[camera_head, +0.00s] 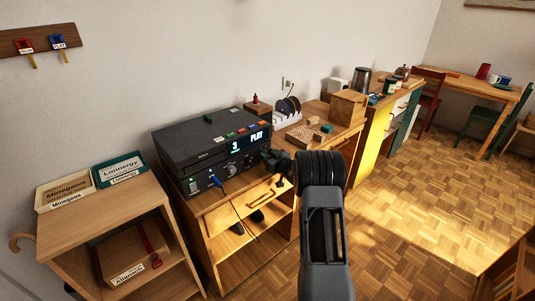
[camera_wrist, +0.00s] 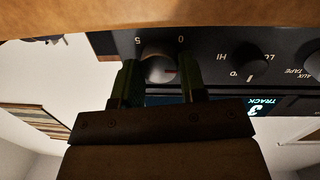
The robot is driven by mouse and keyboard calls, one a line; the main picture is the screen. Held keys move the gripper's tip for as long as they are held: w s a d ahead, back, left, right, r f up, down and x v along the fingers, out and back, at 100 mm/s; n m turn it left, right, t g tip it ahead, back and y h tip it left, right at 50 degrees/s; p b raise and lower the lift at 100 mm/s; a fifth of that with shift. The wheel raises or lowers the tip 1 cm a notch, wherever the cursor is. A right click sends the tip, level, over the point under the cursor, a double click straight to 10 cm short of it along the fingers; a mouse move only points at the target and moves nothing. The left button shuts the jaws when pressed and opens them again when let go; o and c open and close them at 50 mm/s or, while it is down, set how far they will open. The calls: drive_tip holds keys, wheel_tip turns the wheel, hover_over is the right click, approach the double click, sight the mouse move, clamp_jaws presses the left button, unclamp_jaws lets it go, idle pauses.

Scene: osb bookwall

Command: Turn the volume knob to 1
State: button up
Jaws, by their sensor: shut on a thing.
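The black stereo unit (camera_head: 208,152) stands on a wooden cabinet, with a lit display showing 3 and PLAY. My gripper (camera_head: 266,157) is at the right end of its front panel. In the upside-down wrist view, the silver volume knob (camera_wrist: 158,69) lies between the two fingers of my gripper (camera_wrist: 160,82), which is shut on it. A red pointer mark on the knob points to the right in that view. The printed figures 5 and 0 show above the knob. The other scale figures are hidden. In the head view my gripper hides the knob.
A LO–HI knob (camera_wrist: 250,68) and an AUX/TAPE knob (camera_wrist: 313,65) sit beside the volume knob. A blue plug (camera_head: 215,181) with a hanging cable is in the stereo's front. A rack of discs (camera_head: 288,108) and a wooden box (camera_head: 347,106) stand to the right.

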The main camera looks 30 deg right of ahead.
drive_tip(key=shift+m, duration=0.4)
drive_tip(key=o, duration=0.9)
drive_tip(key=v, duration=1.3)
drive_tip(key=shift+s+d, duration=0.15)
drive_tip(key=shift+s, duration=0.25)
